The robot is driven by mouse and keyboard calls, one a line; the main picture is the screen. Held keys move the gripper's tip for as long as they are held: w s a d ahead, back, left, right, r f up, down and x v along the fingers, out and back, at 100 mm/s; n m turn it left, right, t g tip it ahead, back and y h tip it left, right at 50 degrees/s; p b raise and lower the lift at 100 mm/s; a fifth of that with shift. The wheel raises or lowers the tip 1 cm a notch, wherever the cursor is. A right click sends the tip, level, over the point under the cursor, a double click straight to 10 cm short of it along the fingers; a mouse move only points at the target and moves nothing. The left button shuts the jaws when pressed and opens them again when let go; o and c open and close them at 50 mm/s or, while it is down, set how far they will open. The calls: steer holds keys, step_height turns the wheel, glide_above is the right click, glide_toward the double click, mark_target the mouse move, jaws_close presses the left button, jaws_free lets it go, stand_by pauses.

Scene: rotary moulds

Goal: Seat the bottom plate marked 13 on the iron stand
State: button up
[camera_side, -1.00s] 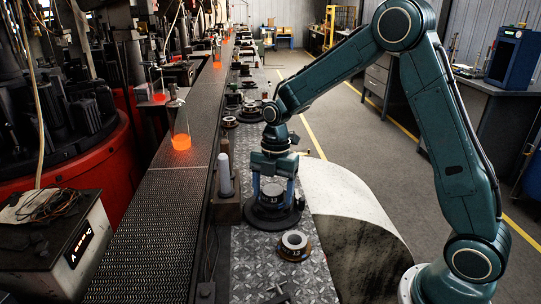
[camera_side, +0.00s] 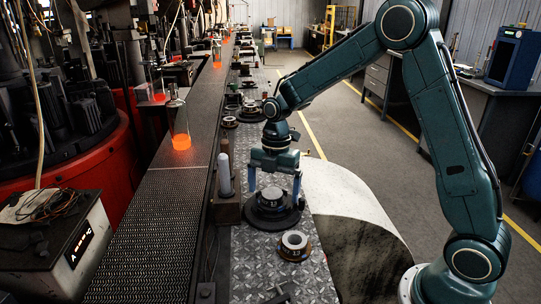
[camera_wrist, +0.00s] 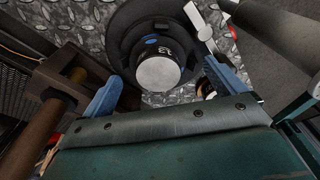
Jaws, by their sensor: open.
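A grey round plate (camera_side: 271,194) sits on the dark round iron stand (camera_side: 292,220), looking level and centred. In the wrist view the plate (camera_wrist: 158,73) shows a pale disc face and a dark side with a white number, which seems to read 13, and a blue mark. The stand (camera_wrist: 122,38) shows as a black ring around it. My gripper (camera_side: 274,180) is above the plate, with its blue fingers spread to either side.
A pale ring-shaped piece on a dark base (camera_side: 294,242) stands just in front. A grey cylinder on a brown block (camera_side: 225,178) stands close left. The conveyor (camera_side: 150,230) carries a glowing bottle (camera_side: 180,125). A large curved pale sheet (camera_side: 350,205) lies right.

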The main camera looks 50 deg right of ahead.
step_height(320, 180, up, 13)
steer(key=d, duration=0.1)
steer(key=shift+w, duration=0.3)
steer(key=shift+d, duration=0.1)
stand_by(0.3)
step_height(320, 180, up, 7)
glide_above(275, 190)
steer(key=shift+w+d, duration=0.1)
stand_by(1.0)
stand_by(0.3)
steer(key=s+a+r+m+t, duration=0.1)
steer(key=s+a+m+t, duration=0.1)
steer(key=s+m, duration=0.65)
steer(key=s+a+m+t, duration=0.2)
steer(key=s+m, duration=0.5)
steer(key=s, duration=0.3)
steer(key=s+d+f+m+t+h, duration=0.1)
steer(key=s+f+m+t, duration=0.1)
steer(key=s+f+m, duration=0.2)
steer(key=shift+s+d+f+m, duration=0.35)
steer(key=shift+s+m, duration=0.6)
steer(key=shift+s, duration=0.75)
